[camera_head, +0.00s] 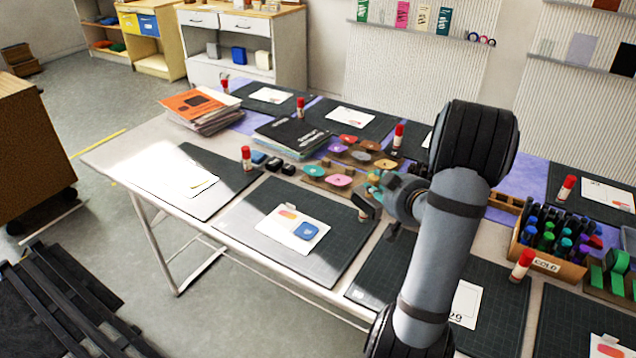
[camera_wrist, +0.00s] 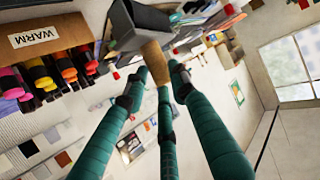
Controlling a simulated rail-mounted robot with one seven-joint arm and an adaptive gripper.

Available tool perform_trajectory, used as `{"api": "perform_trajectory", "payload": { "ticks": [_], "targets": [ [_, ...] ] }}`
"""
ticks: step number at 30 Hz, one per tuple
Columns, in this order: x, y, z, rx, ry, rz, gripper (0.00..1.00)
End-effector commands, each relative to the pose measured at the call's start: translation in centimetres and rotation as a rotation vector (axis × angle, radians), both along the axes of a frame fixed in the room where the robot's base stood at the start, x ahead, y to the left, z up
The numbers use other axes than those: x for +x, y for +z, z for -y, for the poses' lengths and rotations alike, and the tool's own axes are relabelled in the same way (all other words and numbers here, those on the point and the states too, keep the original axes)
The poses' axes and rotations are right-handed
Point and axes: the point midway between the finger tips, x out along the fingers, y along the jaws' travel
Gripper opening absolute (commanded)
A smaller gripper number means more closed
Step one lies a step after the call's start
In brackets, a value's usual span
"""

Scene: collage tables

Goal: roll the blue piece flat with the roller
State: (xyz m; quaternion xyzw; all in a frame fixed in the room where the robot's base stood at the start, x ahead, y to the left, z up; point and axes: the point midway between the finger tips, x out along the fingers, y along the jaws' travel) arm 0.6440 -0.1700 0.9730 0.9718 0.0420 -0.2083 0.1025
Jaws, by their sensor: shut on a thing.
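The blue piece (camera_head: 306,230) lies on a white card (camera_head: 283,236) with an orange patch, on a dark mat in the front middle of the table. My gripper (camera_head: 374,188) is above the table, to the right of and behind that card. In the wrist view its green fingers (camera_wrist: 155,80) are closed around the wooden handle of the roller (camera_wrist: 151,60). The roller's dark grey head sticks out beyond the fingertips. In the head view the dark head (camera_head: 366,204) shows beside the gripper, apart from the blue piece.
Trays of coloured pieces (camera_head: 328,178) lie behind the card. A glue stick (camera_head: 246,158) stands to its left. A box of markers labelled COLD (camera_head: 545,264) stands at right; a WARM box (camera_wrist: 38,40) shows in the wrist view. Books (camera_head: 290,136) are stacked behind.

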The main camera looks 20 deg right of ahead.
Motion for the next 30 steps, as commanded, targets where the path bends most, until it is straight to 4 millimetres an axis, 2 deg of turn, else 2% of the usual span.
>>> {"api": "perform_trajectory", "payload": {
  "ticks": [1,7,12,15,20,30],
  "targets": [
    [1.0,-0.1,-1.8,-0.004,0.046,0.000,0.00],
    [4.4,-1.4,-7.7,-0.033,0.194,0.011,0.00],
    [6.0,-2.5,-12.5,-0.054,0.296,0.022,0.00],
    [6.4,-2.9,-14.2,-0.062,0.331,0.028,0.00],
    [6.6,-3.5,-15.3,-0.065,0.352,0.031,0.00],
    [6.5,-6.1,-15.4,-0.065,0.353,0.030,0.00]
  ]
}}
